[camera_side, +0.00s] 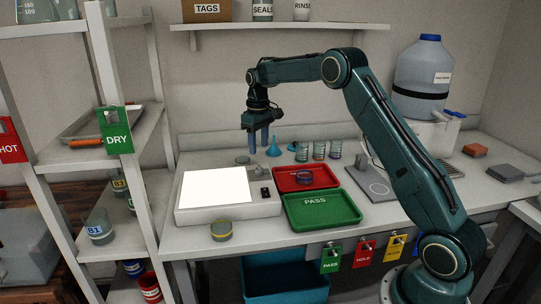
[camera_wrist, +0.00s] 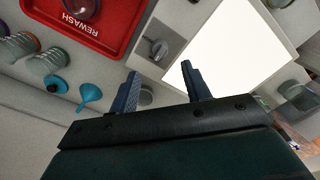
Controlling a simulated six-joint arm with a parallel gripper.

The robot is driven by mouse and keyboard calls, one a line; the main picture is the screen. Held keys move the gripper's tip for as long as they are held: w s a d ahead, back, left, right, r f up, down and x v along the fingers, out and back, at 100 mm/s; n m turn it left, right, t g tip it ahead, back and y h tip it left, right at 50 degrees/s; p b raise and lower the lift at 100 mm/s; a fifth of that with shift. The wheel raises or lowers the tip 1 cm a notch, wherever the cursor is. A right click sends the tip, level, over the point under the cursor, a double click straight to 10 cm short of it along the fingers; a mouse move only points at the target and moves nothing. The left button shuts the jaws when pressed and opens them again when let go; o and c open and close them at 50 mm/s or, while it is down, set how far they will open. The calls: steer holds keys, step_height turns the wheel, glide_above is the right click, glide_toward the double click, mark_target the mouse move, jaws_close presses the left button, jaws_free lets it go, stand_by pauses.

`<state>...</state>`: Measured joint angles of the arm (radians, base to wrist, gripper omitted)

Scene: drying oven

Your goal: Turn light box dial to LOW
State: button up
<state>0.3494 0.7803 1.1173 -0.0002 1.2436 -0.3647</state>
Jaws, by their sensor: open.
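The light box (camera_side: 225,212) lies on the bench, with its lit panel (camera_side: 215,190) glowing bright white. Its small dial (camera_side: 265,191) sits on a dark patch at the box's right side. In the wrist view the dial (camera_wrist: 158,48) is a grey knob beside the bright panel, a little beyond my fingertips. The setting it points to is too small to read. My gripper (camera_side: 258,146) is open and empty, fingers pointing down, raised above the bench behind the light box. In the wrist view my gripper (camera_wrist: 160,70) shows two spread fingers with nothing between them.
A red REWASH tray (camera_side: 307,179) holding a round dish and a green PASS tray (camera_side: 321,210) lie right of the light box. Blue funnels (camera_side: 274,148) and several jars (camera_side: 319,150) stand behind. A lidded jar (camera_side: 222,231) stands in front of the light box.

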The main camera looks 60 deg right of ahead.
step_height(320, 180, up, 5)
steer(key=shift+r, duration=0.1)
stand_by(0.6)
steer(key=s+a+r+t, duration=0.3)
steer(key=s+a+r, duration=1)
steer(key=s, duration=0.4)
steer(key=s+a+f+t, duration=0.1)
steer(key=s+a+f, duration=0.2)
steer(key=s, duration=0.7)
steer(key=s+a+f+t, duration=0.1)
steer(key=s+a+f, duration=0.2)
steer(key=s, duration=0.7)
steer(key=shift+a+f+t, duration=0.25)
steer(key=shift+a+t, duration=0.05)
steer(key=shift+a, duration=0.2)
